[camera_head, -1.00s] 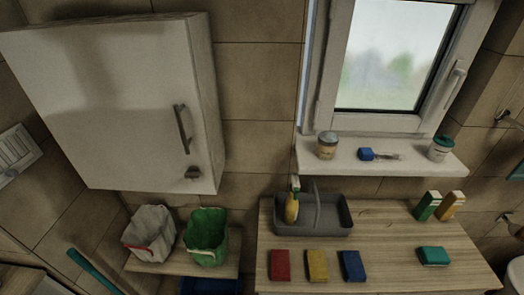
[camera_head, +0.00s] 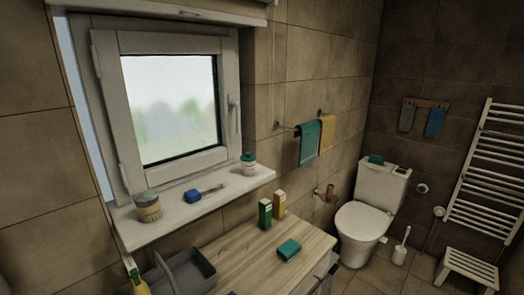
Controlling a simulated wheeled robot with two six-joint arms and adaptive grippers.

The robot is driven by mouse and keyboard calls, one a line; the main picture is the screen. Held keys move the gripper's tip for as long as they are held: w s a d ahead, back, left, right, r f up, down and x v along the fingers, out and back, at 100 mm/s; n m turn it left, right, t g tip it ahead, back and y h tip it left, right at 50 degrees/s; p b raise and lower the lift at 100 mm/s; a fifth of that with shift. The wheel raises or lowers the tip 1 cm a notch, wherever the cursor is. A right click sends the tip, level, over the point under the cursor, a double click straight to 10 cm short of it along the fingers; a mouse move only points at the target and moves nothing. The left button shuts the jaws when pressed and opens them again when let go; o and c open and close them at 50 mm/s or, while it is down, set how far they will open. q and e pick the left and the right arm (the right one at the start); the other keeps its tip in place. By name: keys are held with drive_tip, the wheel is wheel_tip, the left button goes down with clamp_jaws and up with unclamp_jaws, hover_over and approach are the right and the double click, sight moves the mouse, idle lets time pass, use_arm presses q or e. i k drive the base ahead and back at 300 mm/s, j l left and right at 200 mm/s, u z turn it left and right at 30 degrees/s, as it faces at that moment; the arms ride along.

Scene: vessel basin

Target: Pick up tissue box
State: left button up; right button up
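No object is clearly recognisable as a tissue box. A small teal item (camera_head: 376,159) lies on top of the toilet tank; it is too small to identify. Neither of my grippers is in view.
A grey caddy (camera_head: 185,274) and a yellow bottle (camera_head: 137,280) are at the counter's left. Jars and a blue-headed brush (camera_head: 194,195) are on the windowsill (camera_head: 180,219). The toilet (camera_head: 362,222), towel rack (camera_head: 485,170) and white stool (camera_head: 468,268) stand right. Some floor is free between.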

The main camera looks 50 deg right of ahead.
sight(378, 159)
drive_tip(key=z, duration=2.55)
drive_tip(key=i+u, duration=0.15)
drive_tip(key=u, duration=0.25)
drive_tip(key=i+l+u, duration=0.15)
drive_tip(key=u, duration=0.25)
drive_tip(key=i+l+u, duration=0.15)
drive_tip(key=u, duration=0.25)
drive_tip(key=i+l+u, duration=0.1)
drive_tip(key=l, duration=0.25)
drive_tip(key=i+l+u, duration=0.1)
drive_tip(key=i+l, duration=0.3)
drive_tip(key=l, duration=0.35)
drive_tip(key=i+l+u, duration=0.15)
drive_tip(key=l, duration=0.2)
drive_tip(key=i+l+u, duration=0.1)
drive_tip(key=l, duration=0.3)
drive_tip(key=i+l+u, duration=0.1)
drive_tip(key=l, duration=0.3)
drive_tip(key=i+l, duration=0.2)
drive_tip(key=l, duration=0.25)
drive_tip(key=i+l+u, duration=0.15)
drive_tip(key=l, duration=0.25)
